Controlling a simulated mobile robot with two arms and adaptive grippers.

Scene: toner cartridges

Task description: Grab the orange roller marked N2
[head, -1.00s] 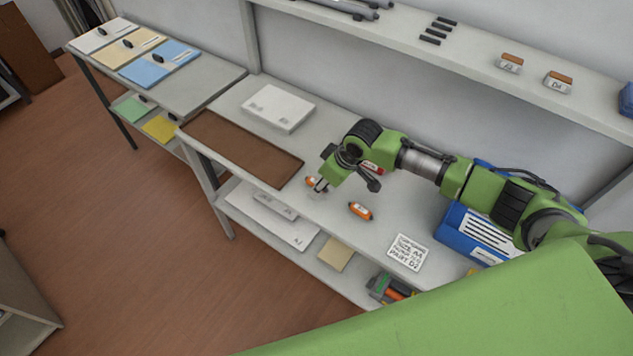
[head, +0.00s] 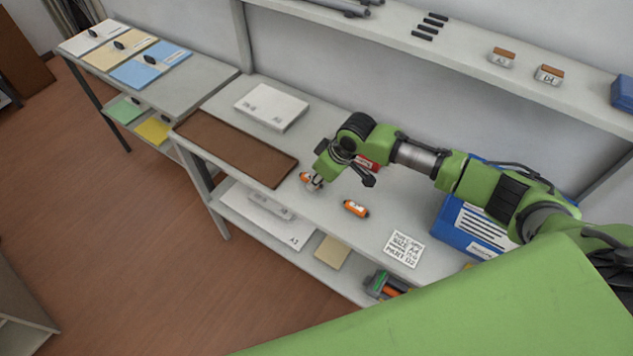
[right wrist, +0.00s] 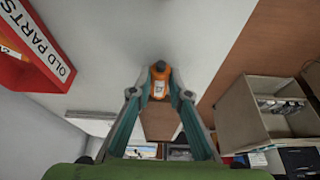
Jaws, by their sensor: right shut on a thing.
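My right gripper (head: 314,183) is shut on an orange roller (head: 305,177) at the bench top, near the brown mat. In the right wrist view the roller (right wrist: 159,85), with dark ends and a white label, sits between the two fingertips (right wrist: 160,96). Its label is too small to read. A second orange roller (head: 355,208) with a white label lies free on the bench, to the right of the gripper. I cannot make out its mark. My left gripper is not in view.
The brown mat (head: 228,145) lies left of the gripper, with a white box (head: 270,107) behind it. A red "OLD PARTS" bin (right wrist: 40,50) stands close by, partly hidden by my arm in the head view. A printed card (head: 405,249) and a blue box (head: 475,232) are to the right.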

